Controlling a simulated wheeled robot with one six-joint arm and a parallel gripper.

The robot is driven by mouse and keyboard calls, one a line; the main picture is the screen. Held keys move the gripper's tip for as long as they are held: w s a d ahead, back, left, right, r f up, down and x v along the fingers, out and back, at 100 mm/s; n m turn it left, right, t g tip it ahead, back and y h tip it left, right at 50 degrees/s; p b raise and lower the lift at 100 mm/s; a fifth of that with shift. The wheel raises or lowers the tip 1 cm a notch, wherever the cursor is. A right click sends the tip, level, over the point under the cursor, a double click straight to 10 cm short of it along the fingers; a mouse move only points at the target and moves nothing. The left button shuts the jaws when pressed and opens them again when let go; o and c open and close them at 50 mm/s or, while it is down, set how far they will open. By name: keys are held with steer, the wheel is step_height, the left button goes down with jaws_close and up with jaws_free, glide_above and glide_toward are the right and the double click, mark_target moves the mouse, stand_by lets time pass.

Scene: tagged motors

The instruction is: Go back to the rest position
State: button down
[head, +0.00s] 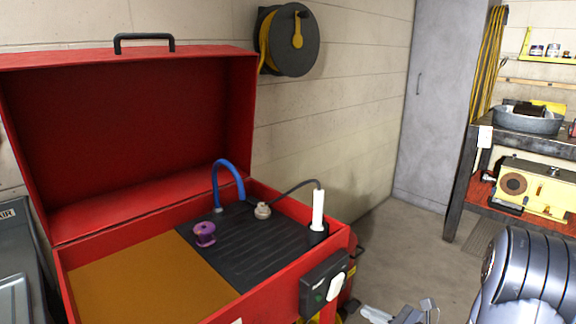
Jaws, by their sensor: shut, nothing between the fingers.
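My gripper (429,308) shows at the bottom edge of the head view, right of the red box and partly cut off. It is shut and empty, apart from the box and its contents. Part of my arm is at the lower right. A purple spool-shaped piece (204,235) stands on the black ribbed mat in the open red box (290,277). A small beige round piece (262,210) sits farther back on the mat, near a dark cable. I cannot make out any tags on them.
The box's raised lid (130,140) stands at the left. A blue curved hose (230,168) and a white upright cylinder (318,210) rise from the box. A black socket unit (324,284) juts from its side. Open floor (400,245) lies between box and workbench (462,185).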

steer(key=shift+v, duration=0.85)
steer(key=shift+a, duration=0.1)
